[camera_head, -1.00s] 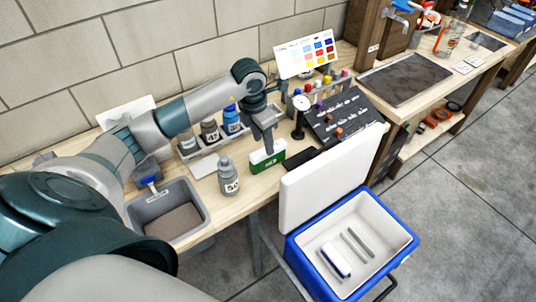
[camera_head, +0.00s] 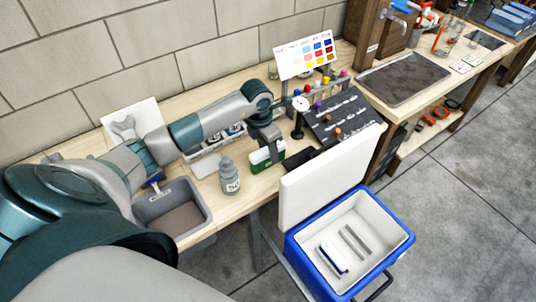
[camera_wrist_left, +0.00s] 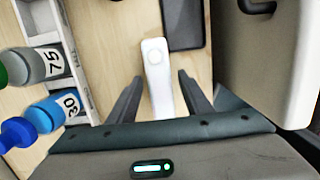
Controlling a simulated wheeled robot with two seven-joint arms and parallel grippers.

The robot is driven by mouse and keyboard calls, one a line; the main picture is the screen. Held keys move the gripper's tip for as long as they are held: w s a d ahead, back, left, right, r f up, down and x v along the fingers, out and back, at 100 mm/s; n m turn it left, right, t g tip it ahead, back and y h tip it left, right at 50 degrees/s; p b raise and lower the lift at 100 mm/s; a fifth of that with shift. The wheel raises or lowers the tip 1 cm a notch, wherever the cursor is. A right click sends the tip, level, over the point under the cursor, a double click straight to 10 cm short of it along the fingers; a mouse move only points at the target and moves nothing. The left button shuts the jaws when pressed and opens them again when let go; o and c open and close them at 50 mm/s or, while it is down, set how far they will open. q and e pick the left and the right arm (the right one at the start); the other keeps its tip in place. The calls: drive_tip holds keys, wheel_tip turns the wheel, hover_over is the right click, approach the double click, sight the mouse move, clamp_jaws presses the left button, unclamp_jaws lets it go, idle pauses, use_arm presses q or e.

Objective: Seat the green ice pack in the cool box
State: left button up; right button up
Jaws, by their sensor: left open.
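The green ice pack (camera_head: 262,163), with a white upper part, stands upright on the bench. Its white top (camera_wrist_left: 155,62) shows in the left wrist view. My left gripper (camera_head: 269,146) is right over it and hides part of its top. In the left wrist view the two fingers of that gripper (camera_wrist_left: 158,92) are apart, one on each side of the white top, with gaps to it. The cool box (camera_head: 400,243) is blue with a white inside, its white lid (camera_head: 325,180) standing open. Inside lie a blue-and-white pack (camera_head: 333,258) and grey bars (camera_head: 355,240). My right gripper is not in view.
A grey bottle (camera_head: 229,178) stands left of the ice pack; more bottles (camera_wrist_left: 48,110) stand in a rack beside it. A dark flat thing (camera_wrist_left: 184,24) lies close by. A dial gauge (camera_head: 299,104) and dark sloped board (camera_head: 340,118) are to the right, a grey bin (camera_head: 202,192) to the left.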

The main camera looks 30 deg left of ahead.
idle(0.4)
use_arm(q)
clamp_jaws()
drive_tip(key=shift+r, duration=0.1)
drive_tip(key=shift+r+b, duration=0.4)
drive_tip(key=shift+r, duration=0.15)
wheel_tip(320, 180, up, 8)
drive_tip(key=b, duration=0.2)
drive_tip(key=shift+f+b, duration=0.25)
drive_tip(key=shift+b, duration=0.15)
drive_tip(key=shift+r, duration=0.6)
